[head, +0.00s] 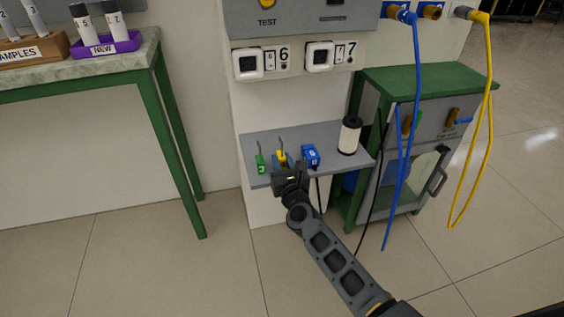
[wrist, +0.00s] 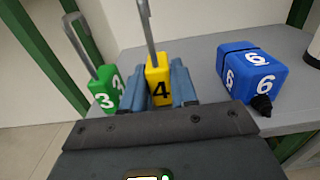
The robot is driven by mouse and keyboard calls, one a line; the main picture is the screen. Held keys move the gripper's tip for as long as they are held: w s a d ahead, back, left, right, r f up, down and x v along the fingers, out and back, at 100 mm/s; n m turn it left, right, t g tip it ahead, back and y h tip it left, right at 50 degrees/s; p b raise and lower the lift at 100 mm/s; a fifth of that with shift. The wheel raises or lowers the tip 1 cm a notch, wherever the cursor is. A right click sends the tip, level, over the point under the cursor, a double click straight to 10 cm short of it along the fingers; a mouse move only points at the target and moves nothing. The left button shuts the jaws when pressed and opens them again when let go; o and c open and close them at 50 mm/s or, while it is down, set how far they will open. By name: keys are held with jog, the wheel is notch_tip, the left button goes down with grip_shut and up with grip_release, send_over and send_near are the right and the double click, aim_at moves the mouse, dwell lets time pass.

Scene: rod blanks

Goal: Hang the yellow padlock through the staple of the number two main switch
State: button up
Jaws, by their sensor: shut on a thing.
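A yellow padlock (wrist: 158,82) marked 4, with its long grey shackle pointing up, stands between the blue fingers of my gripper (wrist: 172,85) in the wrist view. My gripper is shut on it at the grey shelf (head: 340,165). In the head view the padlock shows as a small yellow patch (head: 281,157) at my gripper (head: 284,164). A green padlock (wrist: 104,90) marked 3 is close on the left, also with its shackle up. The number two main switch and its staple cannot be made out.
Switches marked 6 (head: 247,62) and 7 (head: 319,56) are on the wall above. Blue (head: 415,80) and yellow (head: 489,110) hoses hang at right.

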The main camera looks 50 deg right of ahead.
jog(key=shift+r+p, duration=1.05)
jog(key=shift+r, duration=0.3)
